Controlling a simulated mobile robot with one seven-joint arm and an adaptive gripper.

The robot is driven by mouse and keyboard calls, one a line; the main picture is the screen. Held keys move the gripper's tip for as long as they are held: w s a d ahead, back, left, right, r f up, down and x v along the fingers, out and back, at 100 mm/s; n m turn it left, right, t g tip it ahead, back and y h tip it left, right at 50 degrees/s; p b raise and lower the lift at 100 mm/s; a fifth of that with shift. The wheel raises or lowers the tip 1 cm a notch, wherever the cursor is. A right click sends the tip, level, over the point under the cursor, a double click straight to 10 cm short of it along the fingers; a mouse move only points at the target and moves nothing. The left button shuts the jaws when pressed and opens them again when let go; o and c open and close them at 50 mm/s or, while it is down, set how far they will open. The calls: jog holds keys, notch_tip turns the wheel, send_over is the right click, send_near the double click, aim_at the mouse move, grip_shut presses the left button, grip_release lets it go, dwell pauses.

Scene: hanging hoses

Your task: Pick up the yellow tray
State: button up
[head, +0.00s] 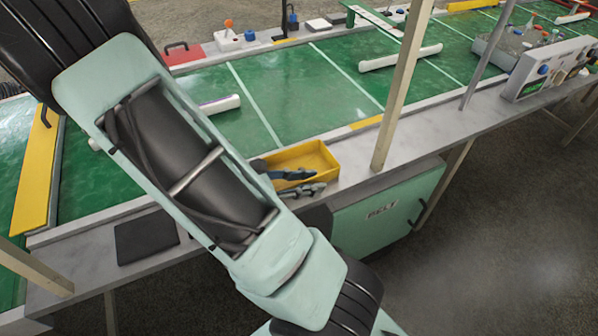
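The yellow tray (318,158) is a small open box on the grey ledge at the near edge of the green conveyor, just right of my arm. My gripper (307,182) is at its near side, partly hidden behind my forearm. One grey finger lies over the tray's inside and the other is lower, outside the near wall. The fingers are apart, with the near wall seemingly between them. I cannot tell whether they press on it.
A wooden post (398,95) stands right of the tray, and a thin grey pole (487,55) stands farther right. A black pad (146,240) lies on the ledge at left. A green cabinet (385,215) is below. White bars lie on the belt.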

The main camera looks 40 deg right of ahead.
jog(key=shift+c, duration=0.4)
grip_shut()
